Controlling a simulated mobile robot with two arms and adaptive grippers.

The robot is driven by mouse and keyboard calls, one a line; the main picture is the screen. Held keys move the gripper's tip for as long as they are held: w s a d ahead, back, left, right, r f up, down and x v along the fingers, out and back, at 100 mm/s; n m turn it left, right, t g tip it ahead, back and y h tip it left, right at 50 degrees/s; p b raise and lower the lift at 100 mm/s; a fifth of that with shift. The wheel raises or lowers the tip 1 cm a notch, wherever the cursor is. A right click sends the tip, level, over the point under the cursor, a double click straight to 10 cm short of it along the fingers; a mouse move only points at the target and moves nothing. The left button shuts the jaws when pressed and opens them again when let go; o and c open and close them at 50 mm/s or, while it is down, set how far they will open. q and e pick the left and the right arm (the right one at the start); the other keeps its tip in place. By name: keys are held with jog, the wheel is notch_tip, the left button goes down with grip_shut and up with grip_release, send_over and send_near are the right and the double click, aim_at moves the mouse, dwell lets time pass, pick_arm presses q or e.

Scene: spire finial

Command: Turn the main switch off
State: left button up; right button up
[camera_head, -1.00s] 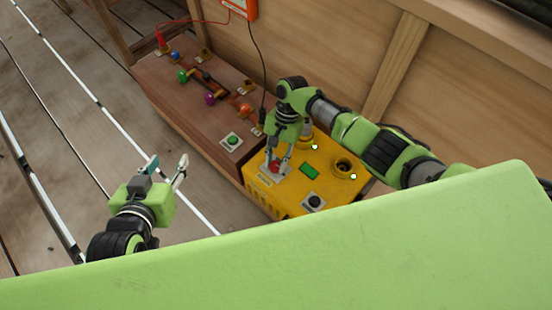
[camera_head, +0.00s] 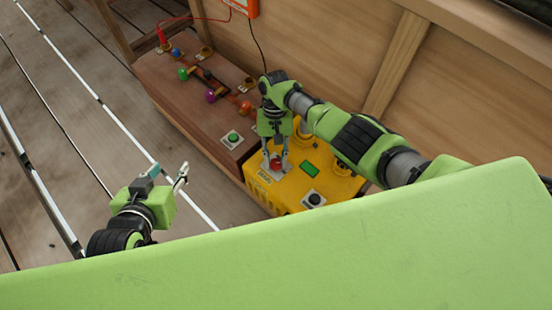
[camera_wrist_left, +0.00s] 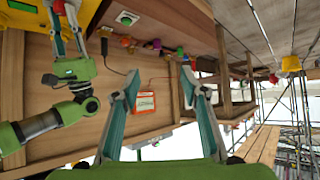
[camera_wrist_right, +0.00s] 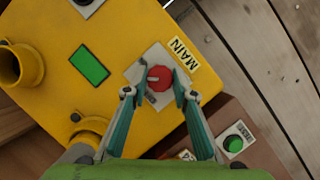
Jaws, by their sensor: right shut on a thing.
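The main switch is a red knob (camera_wrist_right: 159,78) on a pale square plate beside a "MAIN" label (camera_wrist_right: 181,55). It is on top of a yellow box (camera_wrist_right: 130,45). My right gripper (camera_wrist_right: 155,94) is shut on the knob, one finger on each side. In the head view the right gripper (camera_head: 275,158) points down at the red knob (camera_head: 277,163), its fingers partly covering it. My left gripper (camera_head: 168,172) is open and empty, apart from the box. It is also open in the left wrist view (camera_wrist_left: 158,75).
A green display (camera_wrist_right: 90,64) and yellow sockets (camera_wrist_right: 20,66) share the box top. A brown bench (camera_head: 195,105) with a green button (camera_head: 232,138) and coloured knobs adjoins it. A wooden wall (camera_head: 335,60) stands behind. The plank floor at left is open.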

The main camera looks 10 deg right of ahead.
jog(key=n+h, duration=0.1)
jog(key=n, duration=0.2)
jog(key=shift+a, duration=0.15)
jog(key=shift+n+h, duration=0.4)
jog(key=shift+n, duration=0.4)
jog(key=shift+s+n+h, duration=0.1)
jog(key=shift+n+h, duration=0.2)
jog(key=shift+n, duration=0.5)
pick_arm(q)
jog(key=shift+s+a+f+g+p, duration=0.2)
jog(key=shift+s+f+g, duration=0.1)
jog(key=shift+s+f, duration=0.2)
jog(key=shift+s+a+f+g+p, duration=0.15)
jog(key=shift+s+f+g, duration=0.2)
jog(key=shift+s, duration=0.15)
pick_arm(e)
jog(key=shift+a+n+t+h, duration=0.1)
jog(key=shift+n+t+h, duration=0.35)
jog(key=shift+n, duration=1.05)
jog(key=o, duration=1.1)
